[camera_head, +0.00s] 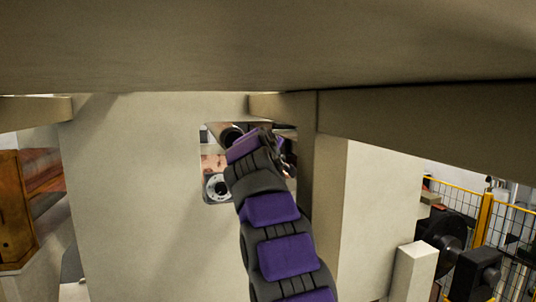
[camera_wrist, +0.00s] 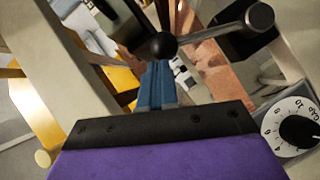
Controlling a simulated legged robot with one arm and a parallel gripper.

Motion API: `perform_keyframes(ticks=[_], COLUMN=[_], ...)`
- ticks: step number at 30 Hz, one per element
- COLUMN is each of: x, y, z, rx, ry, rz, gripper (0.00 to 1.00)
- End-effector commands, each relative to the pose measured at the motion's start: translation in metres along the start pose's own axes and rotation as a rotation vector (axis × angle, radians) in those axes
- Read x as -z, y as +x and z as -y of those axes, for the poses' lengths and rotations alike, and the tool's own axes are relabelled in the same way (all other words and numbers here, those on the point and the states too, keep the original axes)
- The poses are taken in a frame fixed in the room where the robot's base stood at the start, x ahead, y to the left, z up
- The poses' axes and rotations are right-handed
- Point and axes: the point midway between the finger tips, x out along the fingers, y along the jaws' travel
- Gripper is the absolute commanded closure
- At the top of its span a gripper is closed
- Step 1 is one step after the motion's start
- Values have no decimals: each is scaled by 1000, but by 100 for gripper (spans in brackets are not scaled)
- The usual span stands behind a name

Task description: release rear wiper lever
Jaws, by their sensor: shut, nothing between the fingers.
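In the wrist view a metal lever (camera_wrist: 215,31) with a dark ball knob (camera_wrist: 158,46) runs from the centre to a round metal hub at upper right. I take it for the wiper lever. My gripper (camera_wrist: 160,68) shows as blue fingers, closed together and empty, pointing at the knob. The fingertips lie just below the knob in the picture; I cannot tell whether they touch it. In the head view my arm reaches into an opening in a pale wall, and the fingers and lever cannot be made out there.
A numbered dial marked GAP (camera_wrist: 294,130) sits close at right; its round face also shows in the head view (camera_head: 216,187). Copper-coloured foil (camera_wrist: 228,68) lies behind the lever. The pale wall (camera_head: 150,200) surrounds the opening, with a beam (camera_head: 420,125) overhead at right.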

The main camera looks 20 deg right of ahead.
Motion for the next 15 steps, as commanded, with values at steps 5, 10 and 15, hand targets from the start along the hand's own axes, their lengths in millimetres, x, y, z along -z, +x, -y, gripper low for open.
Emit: perform_keyframes(ticks=[5, 10, 15], x=[-4, -6, -5], y=[2, 3, 3], z=[-2, -2, -2], rx=[2, 2, 2], ry=[0, 1, 0], rz=[1, 1, 1], gripper=[100, 100, 100])
